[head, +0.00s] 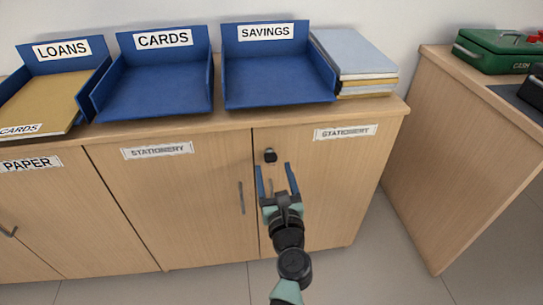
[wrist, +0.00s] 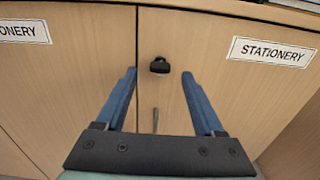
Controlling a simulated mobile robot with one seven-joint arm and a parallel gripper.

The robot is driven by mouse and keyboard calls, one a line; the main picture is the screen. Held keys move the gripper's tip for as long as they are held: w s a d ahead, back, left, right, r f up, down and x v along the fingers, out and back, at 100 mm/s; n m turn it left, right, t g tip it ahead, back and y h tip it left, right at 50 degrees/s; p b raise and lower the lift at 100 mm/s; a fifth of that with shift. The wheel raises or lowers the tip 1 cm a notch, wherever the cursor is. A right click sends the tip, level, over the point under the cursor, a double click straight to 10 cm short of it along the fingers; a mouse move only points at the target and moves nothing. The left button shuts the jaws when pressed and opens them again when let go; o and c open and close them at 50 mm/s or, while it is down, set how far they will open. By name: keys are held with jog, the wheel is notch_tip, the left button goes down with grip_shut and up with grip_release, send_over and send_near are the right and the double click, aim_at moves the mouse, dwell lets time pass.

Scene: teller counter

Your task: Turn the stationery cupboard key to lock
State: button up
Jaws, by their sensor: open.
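The stationery cupboard (head: 330,180) has two wooden doors, each with a STATIONERY label. A small black key (head: 270,155) sits in the lock near the top of the right door, close to the gap between the doors. In the wrist view the key (wrist: 160,66) shows its dark bow lying roughly level. My gripper (head: 274,167) has two blue fingers, open and empty. In the wrist view the key lies beyond and between the fingertips of my gripper (wrist: 158,74), apart from both. A bar handle (head: 242,197) is on the left door; another shows partly behind my gripper.
Blue trays labelled LOANS (head: 62,50), CARDS (head: 163,40) and SAVINGS (head: 266,32) stand on the cupboard top (head: 200,128). A stack of paper (head: 352,55) is beside them. A second counter (head: 470,150) with a green cash box (head: 495,50) stands right.

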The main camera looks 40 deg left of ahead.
aim_at(272, 161)
jog(key=shift+b+x, duration=0.55)
jog(key=shift+x, duration=1.55)
grip_shut()
